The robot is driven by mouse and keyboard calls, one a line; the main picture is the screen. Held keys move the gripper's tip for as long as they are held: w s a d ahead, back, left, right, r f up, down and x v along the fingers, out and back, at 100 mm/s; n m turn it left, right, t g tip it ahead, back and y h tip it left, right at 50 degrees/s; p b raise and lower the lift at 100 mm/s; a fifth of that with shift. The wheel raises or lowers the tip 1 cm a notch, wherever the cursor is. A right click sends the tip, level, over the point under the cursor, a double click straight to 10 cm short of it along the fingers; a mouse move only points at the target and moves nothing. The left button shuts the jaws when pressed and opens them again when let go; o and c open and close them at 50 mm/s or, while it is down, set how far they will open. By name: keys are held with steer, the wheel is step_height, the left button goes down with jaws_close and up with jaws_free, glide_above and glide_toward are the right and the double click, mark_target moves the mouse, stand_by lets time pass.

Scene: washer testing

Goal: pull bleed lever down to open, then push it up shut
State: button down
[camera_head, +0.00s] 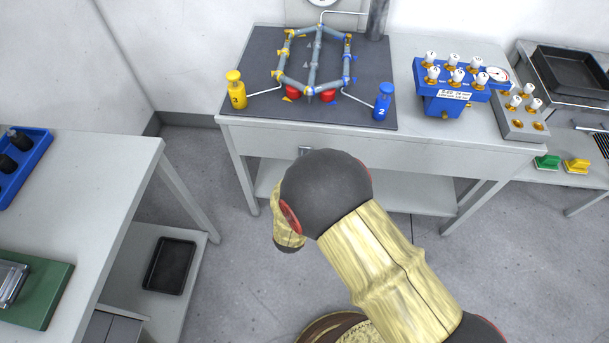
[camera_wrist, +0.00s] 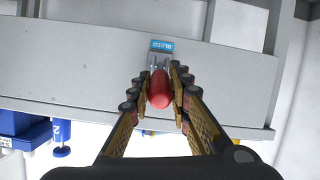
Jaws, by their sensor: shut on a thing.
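The bleed lever has a red handle (camera_wrist: 160,90) on a grey metal bracket at the bench's front face, under a blue label (camera_wrist: 162,45) reading upside down in the wrist view. My gripper (camera_wrist: 164,72) has its two fingers on either side of the red handle, shut on it. In the head view my arm hides the gripper and the handle; only a small metal piece (camera_head: 304,150) shows at the bench front above my arm. I cannot tell the lever's exact angle.
The grey bench (camera_head: 420,140) bears a pipe frame (camera_head: 314,62) on a dark mat, a yellow bottle (camera_head: 236,92), a blue bottle (camera_head: 383,102) and a blue valve block (camera_head: 441,100). Another table (camera_head: 110,165) stands at left. The floor between is clear.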

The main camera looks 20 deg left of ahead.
steer(key=c, duration=1.6)
jaws_free()
steer(key=shift+c, duration=0.2)
steer(key=shift+s, duration=0.1)
steer(key=v, duration=1.1)
steer(key=shift+s+r, duration=0.2)
steer(key=shift+s, duration=0.15)
steer(key=shift+d, duration=0.1)
